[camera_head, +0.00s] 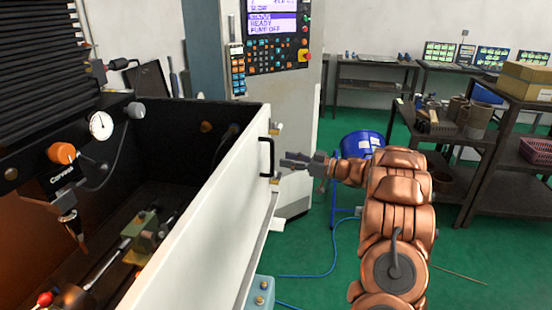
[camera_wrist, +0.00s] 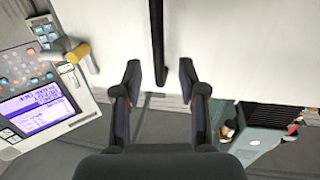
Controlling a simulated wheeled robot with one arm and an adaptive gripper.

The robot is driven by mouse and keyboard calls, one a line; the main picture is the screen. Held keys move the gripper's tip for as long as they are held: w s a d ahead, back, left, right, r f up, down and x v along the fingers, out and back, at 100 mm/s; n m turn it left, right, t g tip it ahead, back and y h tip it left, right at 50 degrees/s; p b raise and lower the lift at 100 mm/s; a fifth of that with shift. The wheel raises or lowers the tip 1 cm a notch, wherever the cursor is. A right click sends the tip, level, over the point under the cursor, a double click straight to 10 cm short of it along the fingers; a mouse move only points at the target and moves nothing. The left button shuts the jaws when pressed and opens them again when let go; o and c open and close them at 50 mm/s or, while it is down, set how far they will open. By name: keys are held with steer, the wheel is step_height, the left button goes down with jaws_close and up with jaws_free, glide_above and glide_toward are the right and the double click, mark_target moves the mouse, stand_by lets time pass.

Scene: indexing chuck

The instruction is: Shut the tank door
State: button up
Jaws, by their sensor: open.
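The tank door (camera_head: 215,190) is the long white panel on the near side of the dark tank (camera_head: 190,120) in the head view. A black bar handle (camera_head: 264,158) stands on its outer face near the right end. In the wrist view the handle (camera_wrist: 158,40) runs down the white door face (camera_wrist: 230,50). My gripper (camera_head: 284,162) is open in front of the handle. In the wrist view the handle's end shows between the two spread fingers of my gripper (camera_wrist: 160,78). I see no finger touching it. I cannot tell how far the door stands from its closed position.
A grey control cabinet with a lit panel (camera_head: 272,35) stands behind the door's right end. Brass-coloured latch parts (camera_head: 275,128) sit by the door edge. A blue drum (camera_head: 362,143) and dark workbenches (camera_head: 480,135) stand to the right.

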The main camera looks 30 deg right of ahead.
steer(key=shift+v, duration=2.05)
steer(key=w+r+m+t+h, duration=0.1)
steer(key=w+r+m+h, duration=0.4)
steer(key=w+r+h, duration=0.5)
steer(key=s+a+f+g, duration=0.4)
steer(key=s+a, duration=0.7)
steer(key=s, duration=0.6)
steer(key=s+a+f+m+g, duration=0.1)
steer(key=s+a+f+g, duration=0.3)
steer(key=s+a+g, duration=0.4)
steer(key=s+a+f+g, duration=0.5)
steer(key=s+a, duration=1.1)
steer(key=s, duration=1)
steer(key=shift+a+m+g, duration=0.25)
steer(key=shift+m+g, duration=0.15)
